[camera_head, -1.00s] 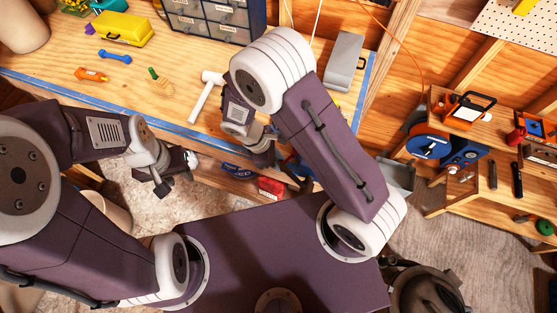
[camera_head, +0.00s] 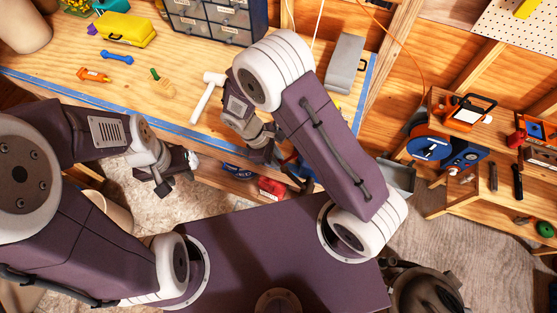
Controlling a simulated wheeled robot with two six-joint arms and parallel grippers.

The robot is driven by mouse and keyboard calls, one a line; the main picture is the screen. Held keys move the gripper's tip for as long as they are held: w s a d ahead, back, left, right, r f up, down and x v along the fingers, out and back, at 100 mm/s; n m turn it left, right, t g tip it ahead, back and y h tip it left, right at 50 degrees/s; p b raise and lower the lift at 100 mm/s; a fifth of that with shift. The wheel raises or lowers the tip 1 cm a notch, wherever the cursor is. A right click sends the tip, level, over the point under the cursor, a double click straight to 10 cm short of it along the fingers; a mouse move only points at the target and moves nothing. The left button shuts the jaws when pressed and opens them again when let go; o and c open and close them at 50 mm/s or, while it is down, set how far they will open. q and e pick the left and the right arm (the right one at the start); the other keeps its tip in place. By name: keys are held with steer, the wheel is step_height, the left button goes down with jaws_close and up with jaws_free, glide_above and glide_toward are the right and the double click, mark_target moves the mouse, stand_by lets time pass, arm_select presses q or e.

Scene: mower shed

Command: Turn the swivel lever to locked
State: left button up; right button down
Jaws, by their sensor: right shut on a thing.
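A blue vise-like tool (camera_head: 299,168) sits at the front edge of the workbench, mostly hidden behind my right arm. My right gripper (camera_head: 262,156) points down beside it, at its left, just over the bench edge. It is shut on a small part that I take to be the swivel lever. The lever itself is hidden by the gripper and wrist, so its angle cannot be seen. My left gripper (camera_head: 178,174) hangs in front of the bench, apart from the vise, with nothing visible in it; its finger gap is unclear.
The wooden bench (camera_head: 130,92) holds a white mallet (camera_head: 205,97), a yellow case (camera_head: 127,29), a drawer cabinet (camera_head: 215,18) and a grey box (camera_head: 344,62). A red box (camera_head: 271,187) lies below the bench edge. Shelves with tools (camera_head: 470,190) stand at right.

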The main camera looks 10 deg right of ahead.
steer(key=w+m, duration=0.1)
steer(key=m+g, duration=0.1)
steer(key=m, duration=0.1)
steer(key=shift+w+a, duration=0.15)
steer(key=shift+w, duration=0.25)
steer(key=w+m+g+y, duration=0.1)
steer(key=m, duration=0.1)
steer(key=shift+w+m, duration=0.3)
steer(key=shift+w, duration=0.05)
steer(key=w+m, duration=0.1)
steer(key=m+y, duration=0.1)
steer(key=m, duration=0.1)
steer(key=shift+w+d+g, duration=0.3)
steer(key=shift+w, duration=0.1)
arm_select(q)
steer(key=shift+w, duration=0.4)
arm_select(e)
steer(key=shift+w+d+m+y, duration=0.25)
steer(key=shift+w+m+y, duration=0.1)
steer(key=shift+m, duration=0.35)
steer(key=shift+w+d+m+y, duration=0.25)
steer(key=shift+w+m, duration=0.1)
steer(key=shift+m, duration=0.35)
arm_select(q)
steer(key=shift+r, duration=0.1)
arm_select(e)
steer(key=c, duration=1.2)
jaws_free()
steer(key=shift+c, duration=0.2)
